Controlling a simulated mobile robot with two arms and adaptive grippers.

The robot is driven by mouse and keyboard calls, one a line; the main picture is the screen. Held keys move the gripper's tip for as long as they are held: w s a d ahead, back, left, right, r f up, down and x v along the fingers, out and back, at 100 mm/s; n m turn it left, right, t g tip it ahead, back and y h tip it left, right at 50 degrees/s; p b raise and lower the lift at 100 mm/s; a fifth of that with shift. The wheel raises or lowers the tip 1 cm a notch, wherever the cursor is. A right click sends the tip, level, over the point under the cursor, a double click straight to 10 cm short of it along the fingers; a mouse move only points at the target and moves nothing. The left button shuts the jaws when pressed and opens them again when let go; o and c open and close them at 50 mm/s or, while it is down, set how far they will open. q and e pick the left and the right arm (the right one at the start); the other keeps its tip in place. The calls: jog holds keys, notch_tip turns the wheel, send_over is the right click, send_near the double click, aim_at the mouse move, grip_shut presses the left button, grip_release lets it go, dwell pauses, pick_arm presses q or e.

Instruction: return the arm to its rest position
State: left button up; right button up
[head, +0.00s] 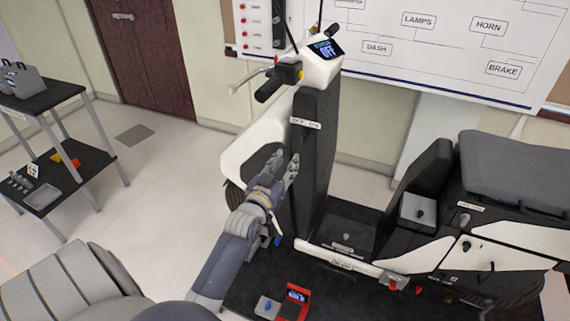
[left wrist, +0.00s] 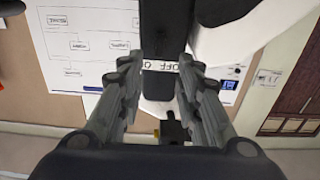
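My left arm reaches in from the bottom of the head view, with its left gripper (head: 283,167) in front of the scooter's upright front column (head: 318,155). In the left wrist view the two fingers of the left gripper (left wrist: 160,68) are spread apart with nothing held between them. Beyond the fingers is a dark panel with a label strip (left wrist: 164,67) that reads OFF. I cannot tell whether the fingers touch the scooter. My right gripper does not show.
The scooter has a handlebar (head: 277,79), a display reading OFF (head: 325,49) and a grey seat (head: 515,165). A red device (head: 293,302) lies on the dark mat below. A shelf cart (head: 75,170) stands at left. Open floor (head: 165,190) lies between cart and scooter.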

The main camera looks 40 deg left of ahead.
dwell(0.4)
pick_arm(q)
jog(key=s+d+f+m+g+h, duration=0.1)
jog(key=s+d+f+g, duration=0.15)
jog(key=f, duration=0.95)
jog(key=s+d+f+g+h, duration=0.1)
jog(key=s+d+f+g, duration=0.15)
jog(key=f, duration=0.95)
jog(key=s+d+f+m+g+h+b, duration=0.1)
jog(key=s+d+f+g, duration=0.15)
jog(key=s+f, duration=0.4)
jog(key=s+d+f+g+h+b, duration=0.1)
jog(key=s+d+f, duration=0.2)
jog(key=f, duration=0.6)
jog(key=s+d+f+m+g, duration=0.1)
jog(key=s+d+f+g, duration=0.1)
jog(key=s+f, duration=0.4)
jog(key=s+d+f+m+g, duration=0.1)
jog(key=s+f, duration=0.5)
jog(key=s, duration=1.1)
jog(key=s+d+f+m+g, duration=0.1)
jog(key=s+d+f+g, duration=0.2)
jog(key=s, duration=0.9)
notch_tip(320, 180, down, 4)
jog(key=shift+d+g+b, duration=0.15)
jog(key=shift+g+b, duration=0.15)
jog(key=shift+g, duration=0.65)
jog(key=shift+s, duration=0.1)
